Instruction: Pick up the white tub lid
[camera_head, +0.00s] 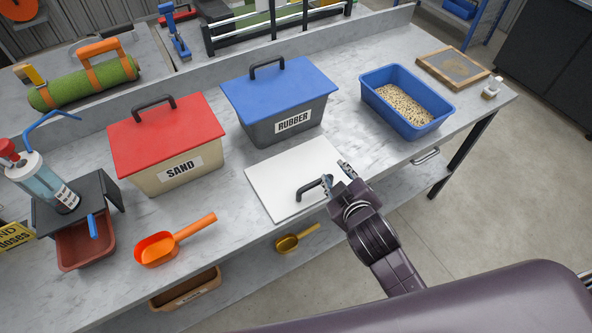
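The white tub lid (282,176) lies flat on the grey workbench, in front of the blue-lidded tub marked RUBBER. A black handle (309,188) stands up from the lid toward its front right. My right gripper (337,174) is over the lid's right edge, with its two fingers apart. The left finger is close beside the handle's right end; I cannot tell whether they touch. Nothing shows between the fingers. My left gripper is not in view.
The RUBBER tub (293,121) and the red-lidded SAND tub (179,167) stand behind and left of the lid. A blue bin of pellets (437,126) stands to the right. An orange scoop (156,247) lies at left. The bench between lid and bin is clear.

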